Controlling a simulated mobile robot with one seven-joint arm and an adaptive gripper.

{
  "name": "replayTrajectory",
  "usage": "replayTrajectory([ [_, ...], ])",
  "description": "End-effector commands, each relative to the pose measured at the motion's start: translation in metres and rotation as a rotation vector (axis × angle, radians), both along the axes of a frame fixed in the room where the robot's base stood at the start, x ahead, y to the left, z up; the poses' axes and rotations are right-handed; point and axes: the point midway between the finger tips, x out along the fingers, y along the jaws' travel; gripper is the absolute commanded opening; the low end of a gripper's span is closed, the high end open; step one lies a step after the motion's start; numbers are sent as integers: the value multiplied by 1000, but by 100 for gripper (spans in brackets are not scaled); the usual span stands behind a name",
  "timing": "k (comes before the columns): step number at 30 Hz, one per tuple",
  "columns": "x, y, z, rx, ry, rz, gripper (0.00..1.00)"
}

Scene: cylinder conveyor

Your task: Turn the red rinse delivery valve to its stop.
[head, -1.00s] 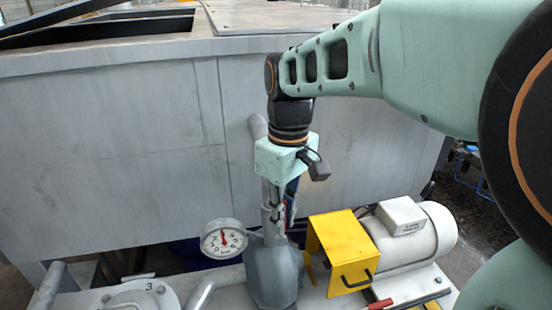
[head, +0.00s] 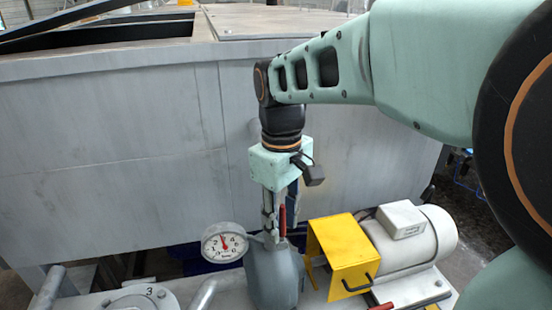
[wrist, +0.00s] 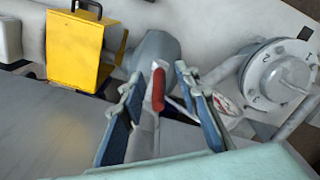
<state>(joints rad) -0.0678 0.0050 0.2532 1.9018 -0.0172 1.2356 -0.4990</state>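A red valve handle (wrist: 158,90) on a pale lever shows in the wrist view, between the two fingers of my gripper (wrist: 160,78). There is a visible gap on both sides, so the fingers are open and not clamped on it. In the head view the red handle (head: 283,222) hangs beside the fingers of my gripper (head: 274,212), above the grey pump body (head: 274,275). The valve body is mostly hidden by the gripper. I cannot tell the handle's depth relative to the fingertips.
A yellow guard (head: 341,250) and a white motor (head: 415,240) stand close on the right. A dial gauge (head: 224,243) is close on the left, with a round flange (head: 140,300) below it. Another red handle (head: 382,306) is at the bottom. A large grey tank wall (head: 120,150) rises behind.

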Motion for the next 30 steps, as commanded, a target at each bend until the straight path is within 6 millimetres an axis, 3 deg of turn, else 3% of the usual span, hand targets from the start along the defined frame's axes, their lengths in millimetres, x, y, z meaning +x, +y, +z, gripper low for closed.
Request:
replayTrajectory([
  [8,1,0,9,1,-4,-1,29],
  [21,1,2,96,1,-4,0,29],
  [30,0,1,120,0,0,0,29],
])
